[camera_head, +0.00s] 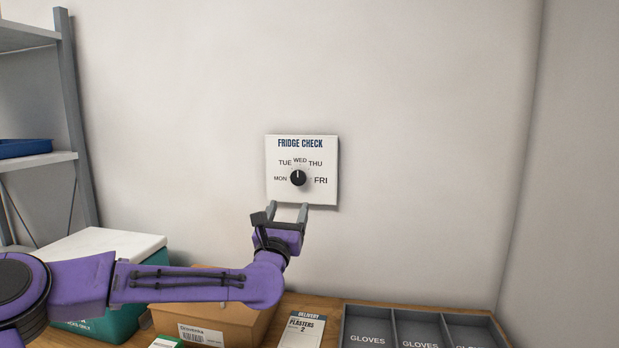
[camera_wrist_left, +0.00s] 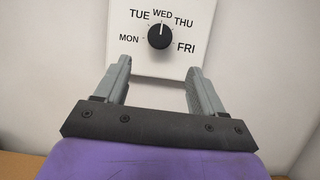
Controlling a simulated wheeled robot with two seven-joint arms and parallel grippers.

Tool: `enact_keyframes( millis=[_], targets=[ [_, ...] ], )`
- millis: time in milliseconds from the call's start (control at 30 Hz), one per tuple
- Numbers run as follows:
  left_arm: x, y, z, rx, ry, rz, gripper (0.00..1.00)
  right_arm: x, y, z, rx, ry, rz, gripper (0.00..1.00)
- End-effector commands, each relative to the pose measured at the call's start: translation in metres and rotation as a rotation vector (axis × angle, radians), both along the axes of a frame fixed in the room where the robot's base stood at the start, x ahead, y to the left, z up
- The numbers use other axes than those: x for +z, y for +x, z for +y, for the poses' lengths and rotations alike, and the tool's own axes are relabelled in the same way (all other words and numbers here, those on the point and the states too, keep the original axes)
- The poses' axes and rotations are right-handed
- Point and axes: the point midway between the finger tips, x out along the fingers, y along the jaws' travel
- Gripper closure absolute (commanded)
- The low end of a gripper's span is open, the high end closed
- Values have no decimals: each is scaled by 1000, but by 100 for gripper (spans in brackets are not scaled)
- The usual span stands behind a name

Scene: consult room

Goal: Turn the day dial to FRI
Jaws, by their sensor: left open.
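A white panel (camera_head: 302,197) headed FRIDGE CHECK is on the wall; it also shows in the left wrist view (camera_wrist_left: 187,12). A round black day dial (camera_head: 298,178) sits at its middle, with MON, TUE, WED, THU and FRI around it. In the left wrist view the dial (camera_wrist_left: 161,36) has a white mark pointing up, at WED. My left gripper (camera_head: 289,211) is open and empty, just below the dial at the panel's lower edge. In the left wrist view its two fingers (camera_wrist_left: 158,80) are spread below the dial, apart from it. My right gripper is not in view.
Below, a wooden counter holds a teal box with a white lid (camera_head: 100,243), a cardboard box (camera_head: 210,318), a plasters box (camera_head: 302,325) and grey glove trays (camera_head: 395,311). A shelf rack (camera_head: 78,120) stands at left. The wall around the panel is clear.

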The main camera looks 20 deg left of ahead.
Motion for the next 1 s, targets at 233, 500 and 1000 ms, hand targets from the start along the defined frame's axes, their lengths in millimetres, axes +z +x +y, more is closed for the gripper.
enact_keyframes(
  millis=[233,500,1000],
  targets=[
    [18,22,7,0,-10,-9,31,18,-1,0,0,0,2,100],
    [39,75,23,3,-10,-7,31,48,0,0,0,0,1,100],
    [42,93,28,1,-12,-8,47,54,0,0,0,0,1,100]
  ],
)
